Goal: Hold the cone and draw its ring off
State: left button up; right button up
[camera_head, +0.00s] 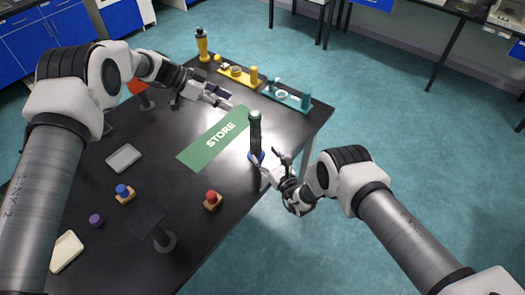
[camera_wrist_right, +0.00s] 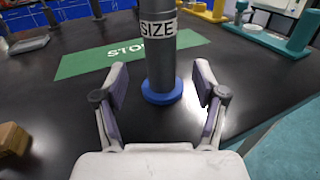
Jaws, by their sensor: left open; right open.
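The dark grey cone (camera_head: 254,135) stands upright on the black table near its right edge, with a green-tinted top in the head view. In the right wrist view the cone (camera_wrist_right: 161,65) carries a white label reading "SIZE". A blue ring (camera_wrist_right: 161,92) sits around its foot; it also shows in the head view (camera_head: 256,157). My right gripper (camera_head: 266,168) is open, low beside the ring; in the right wrist view its fingers lie either side of the cone, with gaps. My left gripper (camera_head: 224,95) is open and empty, above the table, left of and beyond the cone.
A green "STORE" mat (camera_head: 203,145) lies left of the cone. Yellow (camera_head: 238,75) and teal (camera_head: 286,96) fixtures stand at the far edge. Blocks with a red knob (camera_head: 212,200) and a blue knob (camera_head: 124,193), and a grey tray (camera_head: 123,158), are nearer.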

aim_at(259, 147)
jog(key=x, duration=0.5)
jog(key=shift+w+a+f, duration=0.1)
jog(key=shift+w+a, duration=0.05)
jog(key=shift+w, duration=0.2)
jog(key=shift+w+a, duration=0.25)
jog(key=shift+w, duration=0.2)
jog(key=shift+c, duration=0.4)
